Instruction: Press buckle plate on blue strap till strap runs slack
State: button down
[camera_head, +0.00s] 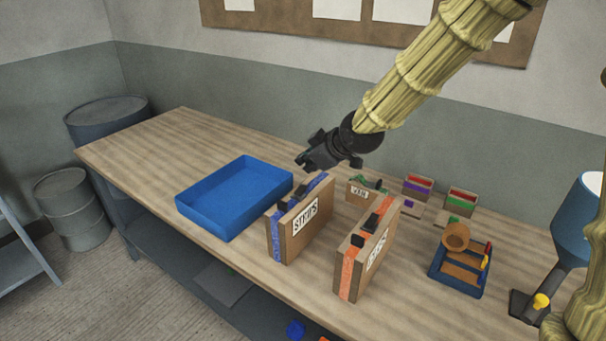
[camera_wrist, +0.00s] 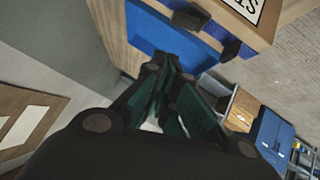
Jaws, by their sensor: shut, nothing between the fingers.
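The blue strap (camera_head: 276,239) runs around a wooden case (camera_head: 302,239) with a white label, upright on the bench. A small dark piece, probably its buckle plate (camera_head: 282,205), sits on the case's top edge. My gripper (camera_head: 304,160) is above and behind the case, apart from it, with its fingers shut and empty. In the wrist view my gripper (camera_wrist: 172,88) points down past the labelled case (camera_wrist: 262,14), which is cut off at the top right. Dark fittings (camera_wrist: 231,49) show by the case there. I cannot tell the strap's tension.
A blue tray (camera_head: 187,207) lies left of the case. A second case (camera_head: 375,265) with an orange strap stands to its right. A smaller case (camera_head: 358,194) with a green strap stands behind. A lamp (camera_head: 575,220) is at the right. The bench's left end is clear.

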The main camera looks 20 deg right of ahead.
aim_at(304, 186)
jog(key=p+x, duration=0.1)
jog(key=x, duration=0.3)
jog(key=shift+f, duration=0.15)
jog(key=shift+w+d+f+p, duration=0.15)
jog(key=shift+f+p, duration=0.1)
jog(key=shift+f, duration=0.35)
jog(key=shift+w+d+f+p, duration=0.15)
jog(key=shift+f+p, duration=0.1)
jog(key=shift+f, duration=0.35)
jog(key=shift+w+d+f+p, duration=0.15)
jog(key=shift+f+p, duration=0.1)
jog(key=shift+f, duration=0.35)
jog(key=shift+w+d+f, duration=0.15)
jog(key=shift+d+f, duration=0.15)
jog(key=shift+f, duration=0.2)
jog(key=shift+a+r, duration=0.1)
jog(key=shift+a, duration=0.1)
jog(key=shift+s+a+r, duration=0.25)
jog(key=shift+s+a, duration=0.2)
jog(key=shift+s, duration=0.05)
jog(key=shift+r, duration=0.1)
